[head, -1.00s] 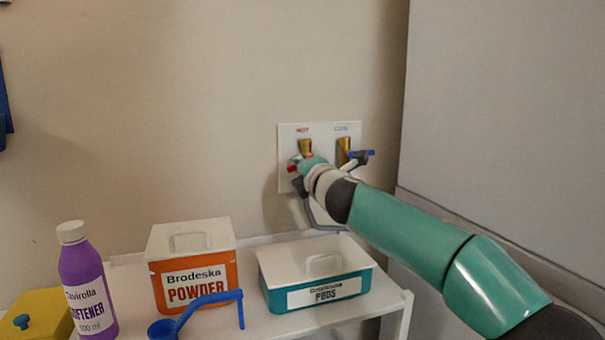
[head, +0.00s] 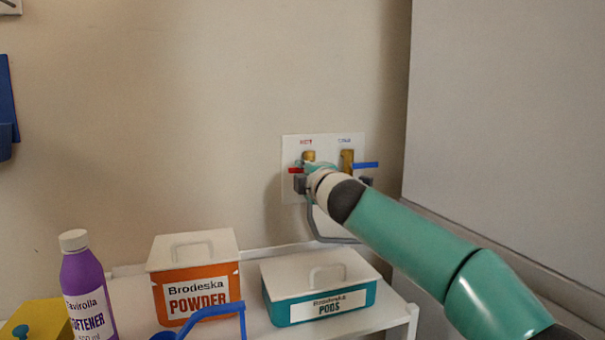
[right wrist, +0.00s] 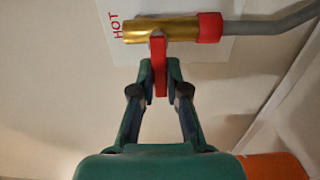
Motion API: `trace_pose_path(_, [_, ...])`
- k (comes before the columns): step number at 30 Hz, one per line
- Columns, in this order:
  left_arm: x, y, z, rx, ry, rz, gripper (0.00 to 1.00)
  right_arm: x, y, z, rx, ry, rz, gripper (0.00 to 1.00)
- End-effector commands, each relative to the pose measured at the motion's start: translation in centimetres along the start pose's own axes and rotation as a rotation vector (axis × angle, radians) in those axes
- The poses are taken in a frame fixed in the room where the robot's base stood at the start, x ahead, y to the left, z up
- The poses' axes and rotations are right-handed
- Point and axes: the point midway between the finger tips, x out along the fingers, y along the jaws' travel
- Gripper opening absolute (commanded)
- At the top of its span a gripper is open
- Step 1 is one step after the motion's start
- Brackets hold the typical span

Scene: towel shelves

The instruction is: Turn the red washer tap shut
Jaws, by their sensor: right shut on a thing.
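The red washer tap is the one under the HOT label on the white wall plate (head: 290,148). Its red lever (head: 295,170) sticks out level to the left, across the upright brass body (head: 308,156). My right gripper (head: 304,178) is at this tap, and my arm hides part of it. In the right wrist view, the fingertips (right wrist: 160,75) are shut on the red lever (right wrist: 159,62). There the lever stands square to the brass body (right wrist: 150,30). The left gripper is not in view.
The COLD tap's blue lever (head: 365,165) is close on the right. A grey hose (head: 318,230) hangs below. On the white shelf (head: 403,315) stand a powder box (head: 196,280), a pods box (head: 335,300) and a softener bottle (head: 85,290). A grey panel (head: 500,110) rises at the right.

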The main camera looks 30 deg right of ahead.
Motion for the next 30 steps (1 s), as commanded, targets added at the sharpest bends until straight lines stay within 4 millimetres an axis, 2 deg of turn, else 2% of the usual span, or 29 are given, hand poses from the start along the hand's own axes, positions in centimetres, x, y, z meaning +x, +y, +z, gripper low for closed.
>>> trace_pose_path(1, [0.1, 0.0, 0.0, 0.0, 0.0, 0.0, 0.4, 0.1, -0.6, 0.2, 0.003, -0.006, -0.012, 0.0])
trace_pose_path(5, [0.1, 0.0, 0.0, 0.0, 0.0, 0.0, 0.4, 0.1, -0.6, 0.2, 0.003, -0.006, -0.013, 0.0])
trace_pose_path(6, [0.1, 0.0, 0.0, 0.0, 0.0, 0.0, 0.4, 0.1, -0.6, 0.2, 0.003, -0.006, -0.013, 0.15])
trace_pose_path(10, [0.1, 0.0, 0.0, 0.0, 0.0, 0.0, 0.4, 0.1, -0.5, 0.2, 0.002, -0.006, -0.011, 0.37])
trace_pose_path(11, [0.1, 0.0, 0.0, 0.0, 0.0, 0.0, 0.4, 0.1, -0.5, 0.1, 0.001, -0.005, -0.01, 0.4])
trace_pose_path(23, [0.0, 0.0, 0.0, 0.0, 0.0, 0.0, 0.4, -0.4, -0.1, 0.1, 0.0, -0.002, -0.003, 0.4])
trace_pose_path(30, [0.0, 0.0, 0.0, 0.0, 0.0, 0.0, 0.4, -3.0, -0.1, 0.0, -0.002, -0.001, -0.003, 0.4])
